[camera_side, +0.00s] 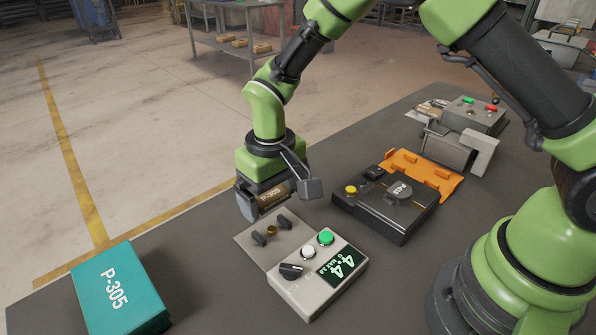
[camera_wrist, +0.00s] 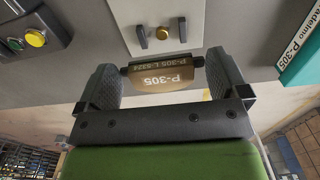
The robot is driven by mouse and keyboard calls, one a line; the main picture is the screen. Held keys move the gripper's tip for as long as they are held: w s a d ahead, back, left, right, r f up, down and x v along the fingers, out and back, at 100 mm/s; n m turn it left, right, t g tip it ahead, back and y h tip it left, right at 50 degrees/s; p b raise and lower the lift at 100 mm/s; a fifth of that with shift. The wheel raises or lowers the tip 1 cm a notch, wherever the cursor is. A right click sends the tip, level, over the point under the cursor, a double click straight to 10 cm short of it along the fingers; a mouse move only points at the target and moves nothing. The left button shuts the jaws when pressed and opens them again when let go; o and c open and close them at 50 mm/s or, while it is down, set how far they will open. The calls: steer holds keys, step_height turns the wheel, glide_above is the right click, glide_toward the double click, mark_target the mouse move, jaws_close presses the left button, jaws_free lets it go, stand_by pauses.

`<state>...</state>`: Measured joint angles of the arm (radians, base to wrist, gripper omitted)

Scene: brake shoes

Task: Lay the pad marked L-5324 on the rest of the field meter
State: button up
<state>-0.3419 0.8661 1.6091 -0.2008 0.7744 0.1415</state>
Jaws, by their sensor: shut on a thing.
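My gripper (camera_side: 279,196) is shut on a brown curved pad (camera_side: 271,197). In the wrist view, the pad (camera_wrist: 158,77) sits between the two dark fingers (camera_wrist: 162,88) and reads P-305 and L-5324. The grey meter (camera_side: 318,280) has a green-lit display, a black knob, and white and green buttons. Its flat grey rest plate (camera_side: 254,246) extends from the back, with two black uprights and a small brass-coloured knob between them. The pad is held above the far side of this plate, apart from it. In the wrist view, the plate (camera_wrist: 187,17) lies beyond the pad.
A teal box (camera_side: 120,289) marked P-305 stands at the front left. A black device (camera_side: 385,207) with an orange plate (camera_side: 420,172) stands right of the grey meter. A grey machine (camera_side: 470,122) with green and red buttons is at the back right. Bare bench lies around the meter.

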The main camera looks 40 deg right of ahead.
steer(key=shift+f, duration=3)
steer(key=shift+f, duration=0.35)
steer(key=o, duration=0.7)
steer(key=shift+c, duration=0.2)
step_height(320, 180, up, 10)
steer(key=shift+f, duration=0.1)
